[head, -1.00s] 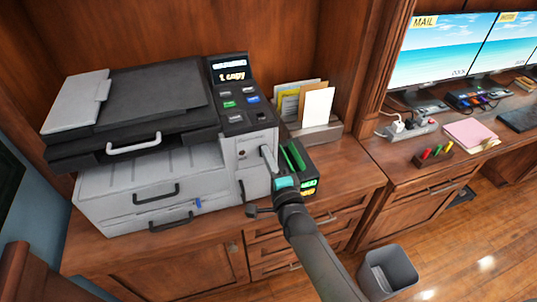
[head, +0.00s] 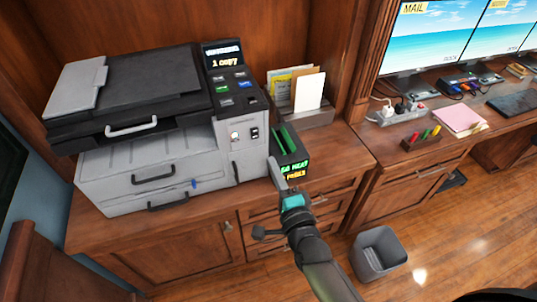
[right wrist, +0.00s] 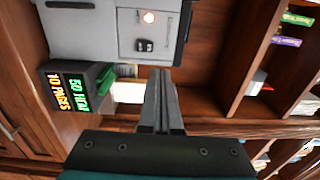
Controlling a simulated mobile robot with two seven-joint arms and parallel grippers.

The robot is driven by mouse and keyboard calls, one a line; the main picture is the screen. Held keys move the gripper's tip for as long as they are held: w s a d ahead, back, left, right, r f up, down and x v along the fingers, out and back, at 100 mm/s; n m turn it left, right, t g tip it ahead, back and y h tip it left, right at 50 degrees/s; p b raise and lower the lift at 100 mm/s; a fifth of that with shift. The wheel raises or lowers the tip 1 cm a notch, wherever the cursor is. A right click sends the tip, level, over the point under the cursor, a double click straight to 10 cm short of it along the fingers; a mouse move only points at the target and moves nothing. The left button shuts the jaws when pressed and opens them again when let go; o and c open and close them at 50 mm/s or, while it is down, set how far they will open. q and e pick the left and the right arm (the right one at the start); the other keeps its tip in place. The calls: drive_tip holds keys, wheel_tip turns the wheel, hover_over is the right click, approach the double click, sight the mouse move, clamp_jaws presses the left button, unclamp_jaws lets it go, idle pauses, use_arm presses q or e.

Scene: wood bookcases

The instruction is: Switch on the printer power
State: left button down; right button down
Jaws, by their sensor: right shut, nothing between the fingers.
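The grey and black printer (head: 150,165) stands on the wooden cabinet at the left of the head view. In the right wrist view the light (right wrist: 149,17) glows warm white above the switch (right wrist: 145,45). My right gripper (head: 274,168) is shut and empty, in front of and below the panel, apart from the switch. Its closed fingers (right wrist: 161,75) point toward the printer side. My left gripper is not in view.
A black box with green slots and lit text (head: 290,160) stands right of the printer, close to my right gripper. Behind it is a paper holder (head: 305,118). A grey bin (head: 378,255) stands on the floor. A desk with monitors (head: 430,40) is at the right.

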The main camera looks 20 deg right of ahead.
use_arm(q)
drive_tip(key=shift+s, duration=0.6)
use_arm(e)
drive_tip(key=shift+s, duration=0.8)
